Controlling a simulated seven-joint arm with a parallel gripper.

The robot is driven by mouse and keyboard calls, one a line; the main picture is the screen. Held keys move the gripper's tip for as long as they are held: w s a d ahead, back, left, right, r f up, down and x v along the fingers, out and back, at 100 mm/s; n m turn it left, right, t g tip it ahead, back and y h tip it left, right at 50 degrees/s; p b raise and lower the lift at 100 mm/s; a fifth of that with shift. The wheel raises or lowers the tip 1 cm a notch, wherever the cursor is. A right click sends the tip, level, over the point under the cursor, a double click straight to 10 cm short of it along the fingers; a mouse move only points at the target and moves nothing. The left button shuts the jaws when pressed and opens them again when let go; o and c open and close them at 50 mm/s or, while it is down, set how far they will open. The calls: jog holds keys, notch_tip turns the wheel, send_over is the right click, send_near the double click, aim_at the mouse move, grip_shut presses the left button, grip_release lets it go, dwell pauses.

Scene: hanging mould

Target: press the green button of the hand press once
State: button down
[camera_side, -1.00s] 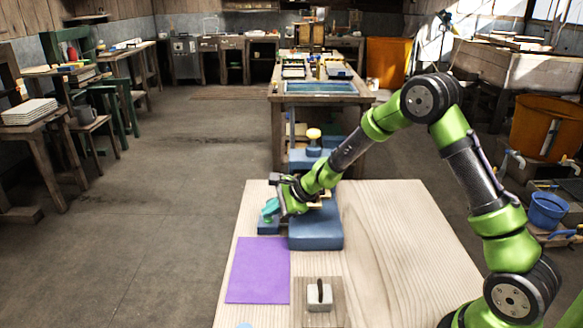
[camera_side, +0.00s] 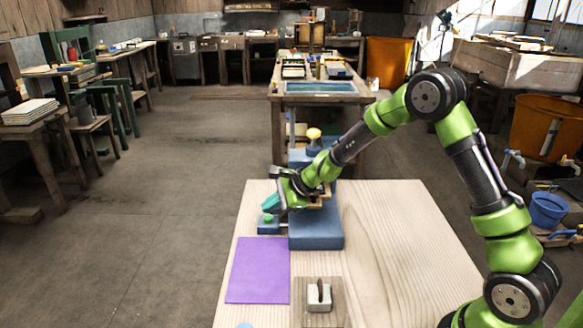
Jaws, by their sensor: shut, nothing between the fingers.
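The hand press (camera_side: 316,236) is blue and stands at the far left part of the pale wooden table. A yellow knob (camera_side: 313,133) shows at its top. A small gap seems to show between fingertips and button. My wrist hides the middle of the press.
A purple sheet (camera_side: 258,270) lies in front of the button box. A grey block with a dark handle (camera_side: 319,295) sits on a small wooden board (camera_side: 335,312). The right part of the table (camera_side: 395,250) is clear.

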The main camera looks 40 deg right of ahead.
aim_at(271, 218)
jog(key=shift+r, duration=2.5)
jog(key=s+r+n, duration=0.4)
jog(key=s+n, duration=0.2)
jog(key=s, duration=0.4)
jog(key=s+a+r+n+h, duration=0.1)
jog(key=s+r+n, duration=0.4)
jog(key=s, duration=0.6)
jog(key=s+a+r+n+g+h, duration=0.1)
jog(key=s+r+n, duration=0.3)
jog(key=s, duration=0.6)
jog(key=n, duration=0.2)
jog(key=shift+s+a+r+n, duration=0.2)
jog(key=shift+s+r+n, duration=0.1)
